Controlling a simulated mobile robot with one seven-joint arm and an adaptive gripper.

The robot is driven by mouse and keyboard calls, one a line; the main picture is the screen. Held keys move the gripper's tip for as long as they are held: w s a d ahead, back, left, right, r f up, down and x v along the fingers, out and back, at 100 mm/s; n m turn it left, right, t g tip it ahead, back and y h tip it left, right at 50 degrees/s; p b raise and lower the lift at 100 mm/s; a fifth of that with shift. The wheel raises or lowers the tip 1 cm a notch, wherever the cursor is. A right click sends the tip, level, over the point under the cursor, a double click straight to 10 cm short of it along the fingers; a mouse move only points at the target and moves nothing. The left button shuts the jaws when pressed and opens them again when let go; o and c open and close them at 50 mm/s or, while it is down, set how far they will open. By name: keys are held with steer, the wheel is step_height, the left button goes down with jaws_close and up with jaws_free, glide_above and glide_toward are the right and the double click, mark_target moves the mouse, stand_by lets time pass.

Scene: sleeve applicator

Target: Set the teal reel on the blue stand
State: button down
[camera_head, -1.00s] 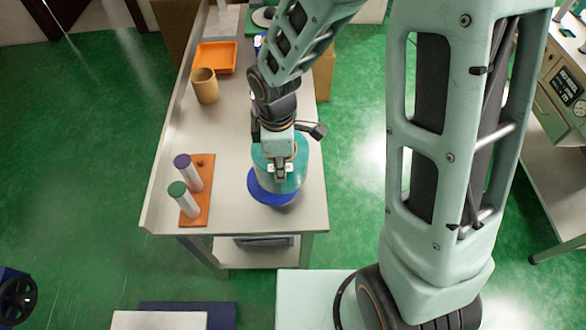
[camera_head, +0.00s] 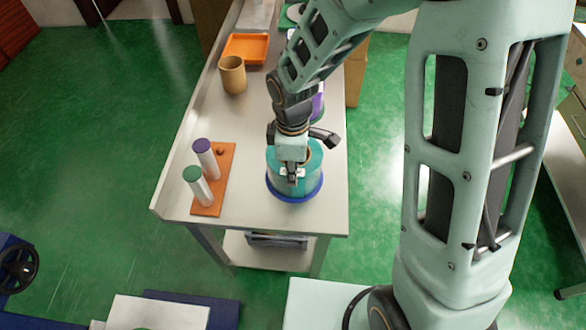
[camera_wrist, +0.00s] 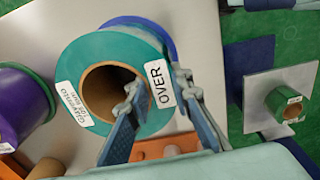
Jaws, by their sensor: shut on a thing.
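The teal reel (camera_head: 274,161) is a thick upright ring with a cardboard core. In the wrist view the teal reel (camera_wrist: 85,60) shows white labels, one reading "OVER". My gripper (camera_head: 291,177) is shut on the reel's near wall. In the wrist view my gripper (camera_wrist: 158,85) has one finger at the core opening and the other by the outer edge. The blue stand (camera_head: 304,196) shows as a round rim under the reel; the blue stand (camera_wrist: 150,26) also peeks out behind it in the wrist view. Whether the reel touches the stand is unclear.
An orange board (camera_head: 224,180) with two white posts, capped purple and green, stands left. A tan cup (camera_head: 232,76) and orange tray (camera_head: 246,48) are farther back. A purple reel (camera_head: 318,104) is partly behind my arm. The table's front edge is close.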

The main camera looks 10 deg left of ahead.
steer(key=shift+w, duration=0.1)
steer(key=c, duration=2.2)
jaws_free()
steer(key=shift+f, duration=0.1)
steer(key=o, duration=0.5)
steer(key=shift+c, duration=0.2)
step_height(320, 180, up, 12)
steer(key=shift+s+r+p, duration=0.2)
steer(key=shift+s+p, duration=0.05)
steer(key=shift+p, duration=0.2)
